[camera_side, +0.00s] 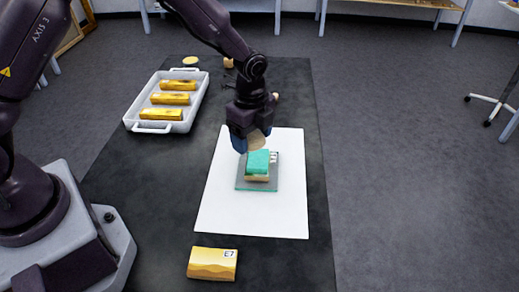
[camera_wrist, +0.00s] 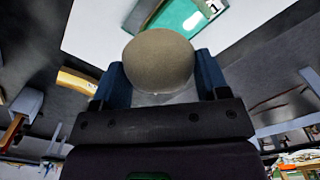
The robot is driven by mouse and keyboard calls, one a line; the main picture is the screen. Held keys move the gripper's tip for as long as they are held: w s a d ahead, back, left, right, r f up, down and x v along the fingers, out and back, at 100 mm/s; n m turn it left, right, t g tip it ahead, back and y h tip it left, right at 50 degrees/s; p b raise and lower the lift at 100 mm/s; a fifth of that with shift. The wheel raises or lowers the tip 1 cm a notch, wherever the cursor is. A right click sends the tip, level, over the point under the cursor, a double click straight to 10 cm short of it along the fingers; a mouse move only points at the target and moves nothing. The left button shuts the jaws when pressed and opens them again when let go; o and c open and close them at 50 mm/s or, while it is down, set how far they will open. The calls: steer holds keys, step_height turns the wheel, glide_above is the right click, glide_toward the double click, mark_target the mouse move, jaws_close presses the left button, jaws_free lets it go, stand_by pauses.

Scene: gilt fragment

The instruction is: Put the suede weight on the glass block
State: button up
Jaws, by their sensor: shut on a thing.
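My gripper (camera_side: 250,142) is shut on the suede weight (camera_wrist: 158,60), a rounded tan-beige piece held between the two blue fingers in the wrist view. In the side view the suede weight (camera_side: 256,142) shows partly behind the fingers, just above and behind the stack. The teal block also shows at the top of the wrist view (camera_wrist: 185,20). The exact gap between weight and block is hard to tell.
A white sheet (camera_side: 218,212) lies under the plate on a dark mat (camera_side: 170,215). A white tray (camera_side: 195,116) with several gold bars stands at the back left. A gold card marked E7 (camera_side: 212,263) lies in front. Small round pieces (camera_side: 191,60) lie at the back.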

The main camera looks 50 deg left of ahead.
mark_target(260, 159)
steer(key=shift+w+d+f, duration=0.1)
steer(key=shift+w+f, duration=0.8)
steer(key=shift+f, duration=0.2)
steer(key=shift+w+f, duration=0.15)
steer(key=shift+f, duration=1.5)
steer(key=shift+f, duration=0.15)
steer(key=o, duration=1)
steer(key=shift+o, duration=0.2)
